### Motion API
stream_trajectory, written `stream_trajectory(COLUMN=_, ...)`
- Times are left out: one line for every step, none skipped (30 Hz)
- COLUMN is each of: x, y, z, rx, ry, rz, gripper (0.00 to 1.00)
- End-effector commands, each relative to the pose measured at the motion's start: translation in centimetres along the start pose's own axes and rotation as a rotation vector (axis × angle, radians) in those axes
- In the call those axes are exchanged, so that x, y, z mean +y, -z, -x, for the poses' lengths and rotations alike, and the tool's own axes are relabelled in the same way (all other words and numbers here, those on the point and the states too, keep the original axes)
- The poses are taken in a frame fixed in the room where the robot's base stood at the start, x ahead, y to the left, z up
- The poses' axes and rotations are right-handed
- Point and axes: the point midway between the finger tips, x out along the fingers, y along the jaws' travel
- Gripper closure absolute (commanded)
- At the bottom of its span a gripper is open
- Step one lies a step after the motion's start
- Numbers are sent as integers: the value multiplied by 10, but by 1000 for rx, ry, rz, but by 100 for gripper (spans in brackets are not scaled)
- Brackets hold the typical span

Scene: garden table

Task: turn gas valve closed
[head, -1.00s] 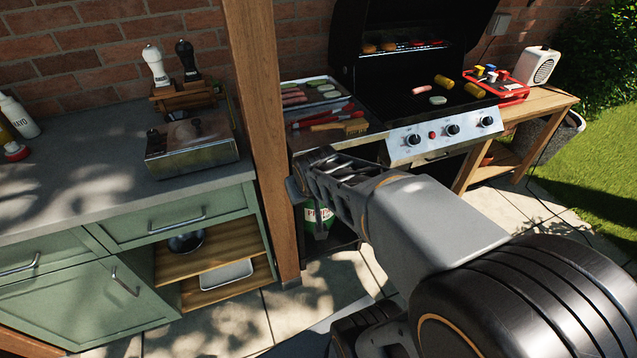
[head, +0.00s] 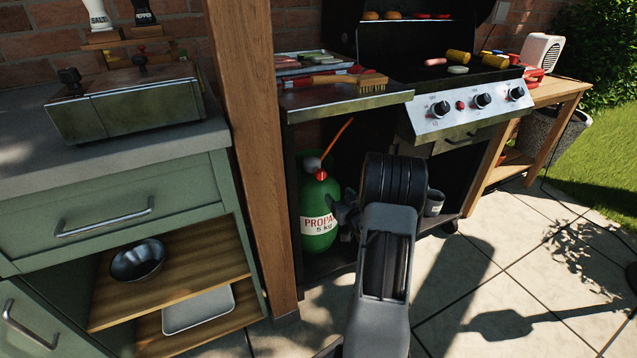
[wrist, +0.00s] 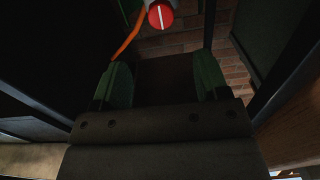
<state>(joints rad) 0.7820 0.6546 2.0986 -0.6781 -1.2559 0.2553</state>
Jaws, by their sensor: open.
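The green propane bottle (head: 320,238) stands inside the open cabinet under the grill's left side shelf. Its gas valve has a red knob (head: 321,175) on top. My gripper (head: 343,212) is in front of the bottle's right side, lower than the knob in the head view. In the wrist view its two fingers (wrist: 162,78) are apart with nothing between them, and the knob lies beyond their tips.
An orange hose (head: 337,140) rises from the valve. A wooden post (head: 243,150) stands just left of the cabinet opening, and the metal side shelf (head: 345,98) hangs above the bottle.

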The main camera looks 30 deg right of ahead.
Motion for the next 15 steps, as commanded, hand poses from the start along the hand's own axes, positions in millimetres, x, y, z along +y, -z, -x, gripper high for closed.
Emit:
stream_trajectory(x=0, y=-4, z=-4, rx=5, ry=3, rz=-1, gripper=32)
stream_trajectory(x=0, y=-4, z=-8, rx=8, ry=5, rz=-1, gripper=32)
stream_trajectory(x=0, y=-4, z=-13, rx=9, ry=7, rz=-1, gripper=32)
stream_trajectory(x=-1, y=-4, z=-18, rx=10, ry=8, rz=0, gripper=32)
stream_trajectory(x=-1, y=-4, z=-24, rx=11, ry=8, rz=0, gripper=32)
stream_trajectory(x=-2, y=-4, z=-31, rx=10, ry=9, rz=0, gripper=32)
stream_trajectory(x=-2, y=-4, z=-37, rx=10, ry=9, rz=-1, gripper=32)
stream_trajectory(x=-2, y=-4, z=-44, rx=9, ry=9, rz=0, gripper=32)
stream_trajectory(x=-3, y=-4, z=-52, rx=10, ry=10, rz=0, gripper=32)
stream_trajectory(x=-3, y=-5, z=-58, rx=8, ry=10, rz=0, gripper=32)
stream_trajectory(x=-3, y=-4, z=-64, rx=10, ry=10, rz=0, gripper=32)
stream_trajectory(x=-3, y=-4, z=-71, rx=9, ry=10, rz=0, gripper=32)
stream_trajectory(x=-3, y=-4, z=-77, rx=9, ry=10, rz=0, gripper=32)
stream_trajectory(x=-3, y=-4, z=-82, rx=9, ry=9, rz=0, gripper=32)
stream_trajectory(x=-3, y=-4, z=-89, rx=9, ry=9, rz=-1, gripper=32)
